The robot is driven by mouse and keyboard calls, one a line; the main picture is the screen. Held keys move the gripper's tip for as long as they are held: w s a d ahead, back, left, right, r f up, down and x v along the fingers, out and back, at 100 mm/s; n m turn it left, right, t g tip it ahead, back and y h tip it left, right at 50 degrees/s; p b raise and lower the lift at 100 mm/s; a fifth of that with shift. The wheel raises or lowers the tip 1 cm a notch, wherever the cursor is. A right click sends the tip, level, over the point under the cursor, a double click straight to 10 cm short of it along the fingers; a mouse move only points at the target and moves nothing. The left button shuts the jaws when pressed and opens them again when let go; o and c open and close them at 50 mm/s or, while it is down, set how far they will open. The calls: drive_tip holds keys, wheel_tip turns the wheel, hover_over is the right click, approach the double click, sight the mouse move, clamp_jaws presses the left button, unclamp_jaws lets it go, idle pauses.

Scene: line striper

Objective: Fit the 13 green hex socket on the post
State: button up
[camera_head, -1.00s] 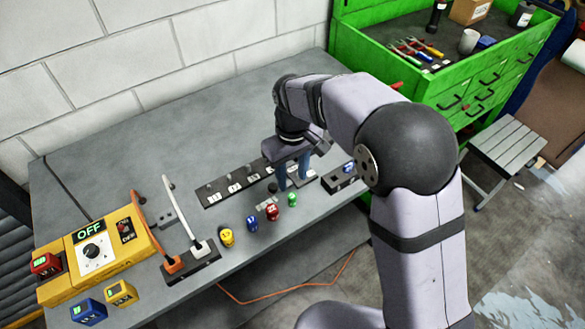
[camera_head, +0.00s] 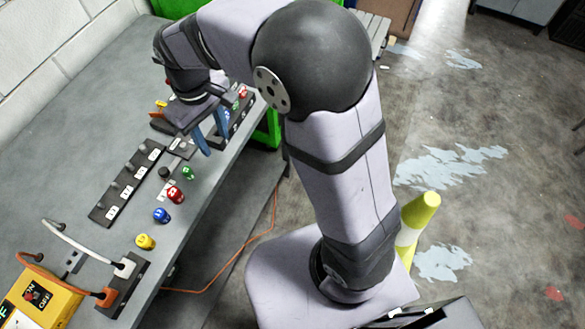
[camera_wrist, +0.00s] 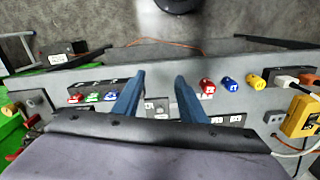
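The green socket (camera_head: 188,173) stands on the bench near its front edge, at the far end of a loose row with a red socket (camera_head: 174,194), a blue socket (camera_head: 161,215) and a yellow socket (camera_head: 145,241). The dark post rail (camera_head: 125,183) with white number labels lies behind the row; its numbers are too small to read surely. My gripper (camera_head: 216,145) is open and empty, with blue fingers pointing down above the bench, beyond the green socket. In the wrist view, the open fingers (camera_wrist: 159,80) show nothing between them. The loose green socket is not visible there.
A second rack with coloured sockets (camera_wrist: 92,97) lies left of my fingers in the wrist view. Cable plugs (camera_head: 123,268) and a yellow switch box (camera_head: 36,295) stand at the near bench end. An orange cord hangs below the bench edge.

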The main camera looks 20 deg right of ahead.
drive_tip(key=s+d+f+m, duration=0.2)
drive_tip(key=s+d+m, duration=0.1)
drive_tip(key=s+d, duration=0.3)
drive_tip(key=s+d+f+m, duration=0.2)
drive_tip(key=s+d+m, duration=0.1)
drive_tip(key=s+d, duration=0.4)
drive_tip(key=shift+s+d+f, duration=0.3)
drive_tip(key=shift+d+f, duration=0.1)
drive_tip(key=shift+d, duration=0.85)
